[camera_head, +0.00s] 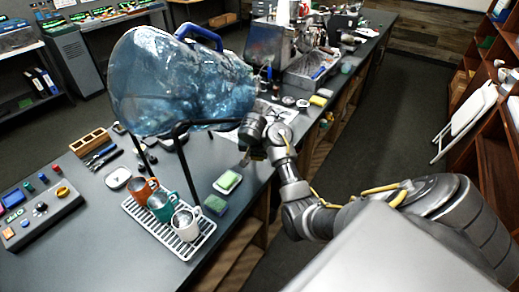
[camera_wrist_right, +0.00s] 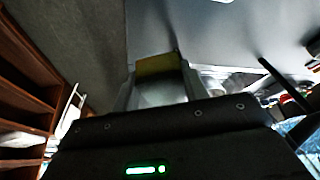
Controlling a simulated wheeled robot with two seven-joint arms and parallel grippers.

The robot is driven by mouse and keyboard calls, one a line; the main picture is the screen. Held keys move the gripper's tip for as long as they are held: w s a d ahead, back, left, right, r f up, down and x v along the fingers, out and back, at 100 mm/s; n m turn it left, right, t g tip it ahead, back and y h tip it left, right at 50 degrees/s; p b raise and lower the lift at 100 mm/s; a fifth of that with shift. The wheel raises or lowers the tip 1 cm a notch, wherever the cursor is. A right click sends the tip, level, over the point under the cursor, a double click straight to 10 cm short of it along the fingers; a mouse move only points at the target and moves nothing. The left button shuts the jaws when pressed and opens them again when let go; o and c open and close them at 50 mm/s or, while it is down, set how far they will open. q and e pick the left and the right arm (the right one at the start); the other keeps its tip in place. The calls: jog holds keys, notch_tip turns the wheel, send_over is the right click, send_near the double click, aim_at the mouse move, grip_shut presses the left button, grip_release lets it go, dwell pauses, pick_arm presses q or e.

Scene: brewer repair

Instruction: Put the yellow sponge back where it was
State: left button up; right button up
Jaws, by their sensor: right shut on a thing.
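My right gripper (camera_head: 252,152) is above the counter, beyond the white drip rack. In the right wrist view its two fingers (camera_wrist_right: 160,85) are shut on a dull yellow block, the yellow sponge (camera_wrist_right: 158,65). In the head view the held sponge is hidden or too small to make out. A green-topped sponge (camera_head: 228,180) lies on a white dish near the counter's right edge. A green and purple sponge (camera_head: 215,204) lies just in front of that dish. My left gripper is not in view.
A large blue water jug (camera_head: 180,85) lies on a black stand left of my gripper. Orange, teal and white mugs (camera_head: 186,224) stand on the white rack (camera_head: 143,221). A yellow item (camera_head: 318,101) lies further back, near a coffee machine (camera_head: 268,45).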

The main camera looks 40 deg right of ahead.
jog(key=w+d, duration=0.2)
jog(key=d, duration=0.1)
jog(key=shift+w+d+r, duration=0.1)
jog(key=shift+w, duration=0.1)
jog(key=shift+f+p, duration=0.3)
jog(key=shift+f, duration=0.55)
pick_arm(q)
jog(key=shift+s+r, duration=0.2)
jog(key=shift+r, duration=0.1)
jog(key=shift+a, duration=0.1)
pick_arm(e)
jog(key=shift+a, duration=0.2)
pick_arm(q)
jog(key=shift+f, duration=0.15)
pick_arm(e)
jog(key=shift+f, duration=0.1)
jog(key=shift+d+f+b, duration=0.1)
jog(key=shift+f+b, duration=0.25)
jog(key=shift+f, duration=0.2)
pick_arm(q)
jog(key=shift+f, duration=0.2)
pick_arm(e)
jog(key=o, duration=1)
jog(key=shift+c, duration=0.2)
